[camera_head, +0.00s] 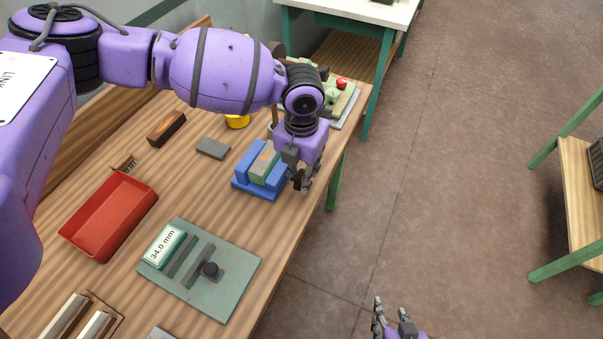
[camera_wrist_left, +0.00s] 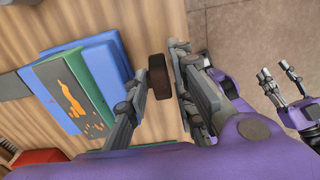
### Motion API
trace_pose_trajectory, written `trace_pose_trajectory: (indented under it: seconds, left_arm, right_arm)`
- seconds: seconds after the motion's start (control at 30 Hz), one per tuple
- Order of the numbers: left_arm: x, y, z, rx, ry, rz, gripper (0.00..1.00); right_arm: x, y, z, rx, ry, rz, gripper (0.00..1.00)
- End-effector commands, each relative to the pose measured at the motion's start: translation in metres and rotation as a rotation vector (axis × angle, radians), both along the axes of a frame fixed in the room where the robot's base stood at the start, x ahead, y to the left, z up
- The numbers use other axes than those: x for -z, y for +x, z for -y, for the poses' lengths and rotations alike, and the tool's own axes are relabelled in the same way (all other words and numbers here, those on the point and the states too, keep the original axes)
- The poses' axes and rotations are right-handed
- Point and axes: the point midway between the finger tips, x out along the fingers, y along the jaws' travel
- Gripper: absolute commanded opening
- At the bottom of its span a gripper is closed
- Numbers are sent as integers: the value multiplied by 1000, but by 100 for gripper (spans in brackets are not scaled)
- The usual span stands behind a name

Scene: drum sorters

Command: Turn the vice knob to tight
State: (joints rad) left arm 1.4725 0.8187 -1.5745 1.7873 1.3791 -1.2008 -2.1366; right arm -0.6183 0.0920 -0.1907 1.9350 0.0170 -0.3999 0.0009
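The blue vice (camera_head: 243,178) stands near the right edge of the wooden table. A green block with orange patches (camera_head: 263,163) sits between its jaws; both the vice (camera_wrist_left: 100,58) and the block (camera_wrist_left: 62,98) show in the left wrist view. The dark brown knob (camera_wrist_left: 158,77) projects from the vice's side. My left gripper (camera_head: 302,180) is at that side, with its open fingers (camera_wrist_left: 157,84) on either side of the knob. Narrow gaps seem to show; contact is unclear. My right gripper (camera_head: 392,318) is open and empty, low over the floor side; it also shows in the left wrist view (camera_wrist_left: 282,80).
A green gauge plate (camera_head: 225,285) with a "34.0 mm" display and black knob lies nearer me. A red tray (camera_head: 110,215), a grey block (camera_head: 213,148) and a brown block (camera_head: 166,128) lie to the left.

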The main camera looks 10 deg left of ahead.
Motion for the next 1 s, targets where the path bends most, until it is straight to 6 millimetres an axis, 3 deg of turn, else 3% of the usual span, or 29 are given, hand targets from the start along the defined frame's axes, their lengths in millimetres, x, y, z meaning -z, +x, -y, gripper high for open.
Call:
trace_pose_trajectory:
  seconds: [0.37, 0.57, 1.0]
  left_arm:
    - [10, 0, 0, 0, -1, 1, 23]
    - [10, 0, 0, 0, -1, 1, 0]
    - [14, 1, 1, -1, 21, -75, 0]
  right_arm:
    - [-3, 7, -2, -5, 3, 13, 40]
    - [-3, 8, -2, -5, 3, 13, 40]
    - [11, -5, -1, -4, -1, -13, 40]
